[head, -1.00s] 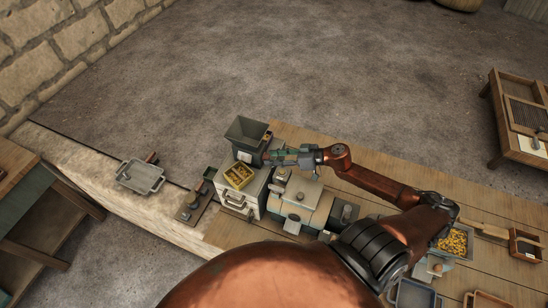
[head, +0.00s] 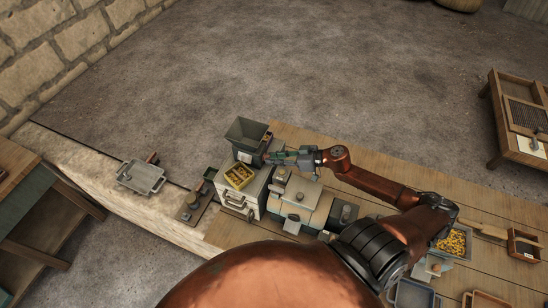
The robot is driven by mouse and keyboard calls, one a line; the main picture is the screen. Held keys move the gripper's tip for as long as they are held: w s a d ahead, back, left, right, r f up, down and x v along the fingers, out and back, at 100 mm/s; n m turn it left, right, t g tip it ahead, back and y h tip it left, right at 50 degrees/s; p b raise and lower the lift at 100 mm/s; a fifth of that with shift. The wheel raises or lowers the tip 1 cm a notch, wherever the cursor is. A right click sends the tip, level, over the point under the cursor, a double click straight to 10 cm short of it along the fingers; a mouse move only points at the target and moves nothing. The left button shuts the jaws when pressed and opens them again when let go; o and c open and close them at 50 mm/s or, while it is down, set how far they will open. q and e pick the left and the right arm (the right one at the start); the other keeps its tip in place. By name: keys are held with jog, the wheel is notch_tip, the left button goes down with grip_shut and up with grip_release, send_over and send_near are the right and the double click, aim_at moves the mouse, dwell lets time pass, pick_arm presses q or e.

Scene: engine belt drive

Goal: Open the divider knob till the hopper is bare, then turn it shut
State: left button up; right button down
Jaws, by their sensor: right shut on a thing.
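The hopper (head: 248,132) is a dark square funnel on top of a dark divider body, at the back left of the bench. No pieces can be made out inside it from here. A tray of yellow pieces (head: 239,176) sits just in front of it on the grey cabinet. My right gripper (head: 272,157) is at the right side of the divider body, shut on what appears to be the divider knob, which the fingers hide. My left gripper is not in view.
A grey machine (head: 301,204) stands right of the drawer cabinet (head: 236,207). A bin of yellow pieces (head: 453,243) is at the right. A grey tray (head: 144,176) lies on the stone ledge at left. The wooden bench top (head: 350,155) is clear behind my right arm.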

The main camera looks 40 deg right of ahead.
jog(key=shift+s+a+f+n+t+h+b, duration=0.15)
jog(key=shift+n+t+h+b, duration=0.65)
jog(key=shift+n, duration=1.25)
jog(key=shift+a+f+n+t+h+b, duration=0.1)
jog(key=shift+a+n+t+h+b, duration=0.2)
jog(key=shift+n+t+h, duration=1.25)
jog(key=shift+s+a+f+n+t+h+b, duration=0.1)
jog(key=shift+n+t+h+b, duration=0.4)
jog(key=shift+n, duration=2)
jog(key=shift+r, duration=0.1)
jog(key=c, duration=1.8)
grip_release()
jog(key=shift+o, duration=0.2)
